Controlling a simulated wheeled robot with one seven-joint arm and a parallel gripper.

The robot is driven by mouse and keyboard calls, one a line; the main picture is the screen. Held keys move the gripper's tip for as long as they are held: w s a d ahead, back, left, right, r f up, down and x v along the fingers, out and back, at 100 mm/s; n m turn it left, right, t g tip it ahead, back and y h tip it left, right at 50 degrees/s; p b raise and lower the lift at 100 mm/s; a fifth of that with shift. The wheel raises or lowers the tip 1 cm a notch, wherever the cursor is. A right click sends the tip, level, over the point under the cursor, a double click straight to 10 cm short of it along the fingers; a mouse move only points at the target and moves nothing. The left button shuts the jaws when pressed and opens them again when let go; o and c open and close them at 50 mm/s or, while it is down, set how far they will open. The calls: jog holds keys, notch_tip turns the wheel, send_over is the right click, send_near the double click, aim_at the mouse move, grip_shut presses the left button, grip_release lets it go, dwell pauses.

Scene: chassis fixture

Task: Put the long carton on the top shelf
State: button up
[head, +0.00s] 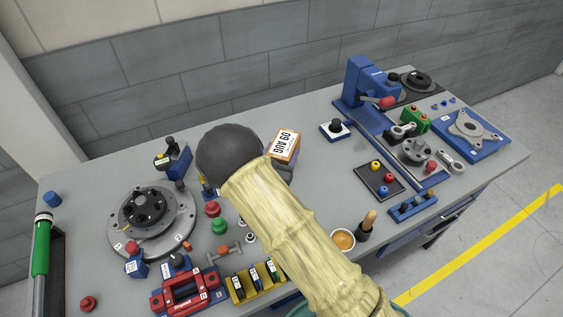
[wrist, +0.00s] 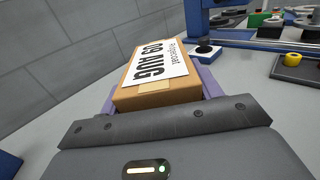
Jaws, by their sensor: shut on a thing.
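A brown carton (head: 285,146) with a white "09 AUG" label shows over the middle of the bench in the head view, partly hidden behind my arm. In the wrist view the carton (wrist: 160,78) points straight away from the camera, label up. My gripper (wrist: 161,92) is shut on the carton, with purple-grey finger parts showing along both of its sides. In the head view the gripper (head: 288,160) is mostly hidden by my dark wrist. I cannot tell whether the carton touches the bench. No shelf shows in either view.
The grey bench (head: 310,195) stands against a grey block wall. A round flanged fixture (head: 151,212), a red clamp (head: 185,288) and coloured knobs lie left. A blue press (head: 368,82), a black-knobbed block (head: 336,129) and a black tray (head: 379,180) stand right. A yellow line (head: 480,242) crosses the floor.

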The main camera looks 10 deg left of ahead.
jog(key=shift+a, duration=0.15)
notch_tip(320, 180, down, 4)
jog(key=shift+r+p, duration=0.25)
jog(key=shift+p, duration=0.1)
jog(key=shift+f, duration=0.25)
jog(key=shift+f, duration=0.15)
jog(key=o, duration=1.4)
jog(key=shift+c, duration=0.2)
jog(key=s+b, duration=0.1)
jog(key=s, duration=0.2)
jog(key=s+a+b, duration=0.1)
jog(key=s, duration=0.3)
jog(key=shift+s+a, duration=0.2)
jog(key=shift+s, duration=0.05)
